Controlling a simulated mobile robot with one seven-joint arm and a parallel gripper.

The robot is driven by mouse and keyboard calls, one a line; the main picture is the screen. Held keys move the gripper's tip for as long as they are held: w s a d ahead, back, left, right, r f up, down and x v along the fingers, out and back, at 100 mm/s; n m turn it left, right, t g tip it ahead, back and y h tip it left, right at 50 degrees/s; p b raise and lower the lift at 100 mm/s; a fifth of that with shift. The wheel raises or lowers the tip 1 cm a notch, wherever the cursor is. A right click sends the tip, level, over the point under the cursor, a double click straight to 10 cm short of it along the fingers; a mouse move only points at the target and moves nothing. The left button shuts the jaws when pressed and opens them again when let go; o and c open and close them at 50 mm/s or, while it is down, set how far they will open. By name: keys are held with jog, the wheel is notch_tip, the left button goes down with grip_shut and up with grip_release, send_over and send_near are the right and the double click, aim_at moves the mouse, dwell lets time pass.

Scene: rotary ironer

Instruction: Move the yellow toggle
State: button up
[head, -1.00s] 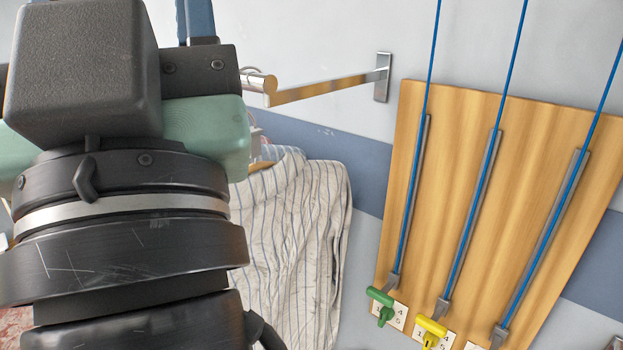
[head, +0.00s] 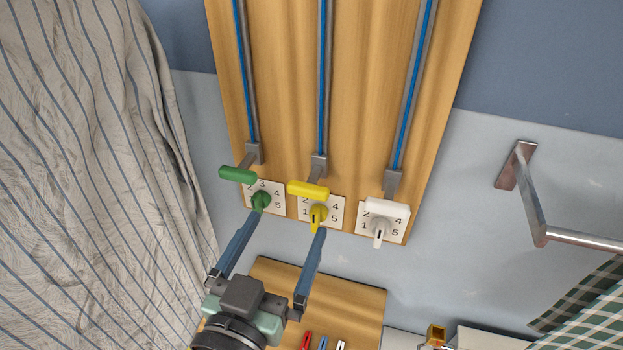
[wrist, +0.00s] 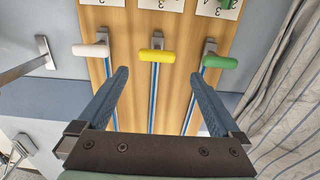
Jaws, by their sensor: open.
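The yellow toggle (head: 308,189) is a short rounded bar on a grey slider at the lower end of the middle blue cord, on a wooden board (head: 285,95). It overlaps the top of a numbered plate with a yellow dial (head: 317,213) in the head view. My gripper (head: 287,224) is open and empty, its two blue fingers pointing up toward the board below the green and yellow dials. In the wrist view the yellow toggle (wrist: 157,56) shows between and beyond the spread fingertips of my gripper (wrist: 160,75), apparently untouched.
A green toggle (head: 238,174) with a green dial is to the left, and a white toggle (head: 387,207) with a white dial to the right. A striped cloth (head: 85,180) hangs at left. A metal rail (head: 535,215) is at right. A smaller wooden board (head: 345,300) is below.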

aim_at(310, 185)
jog(key=p+x, duration=0.1)
jog(key=x, duration=0.3)
jog(key=p+x, duration=0.1)
jog(key=x, duration=0.2)
jog(key=p+x, duration=0.2)
jog(key=x, duration=0.2)
jog(key=shift+w+d, duration=0.15)
jog(key=shift+d, duration=0.25)
jog(key=shift+w+d+f, duration=0.1)
jog(key=shift+w+d, duration=0.05)
jog(key=shift+w, duration=0.35)
grip_shut()
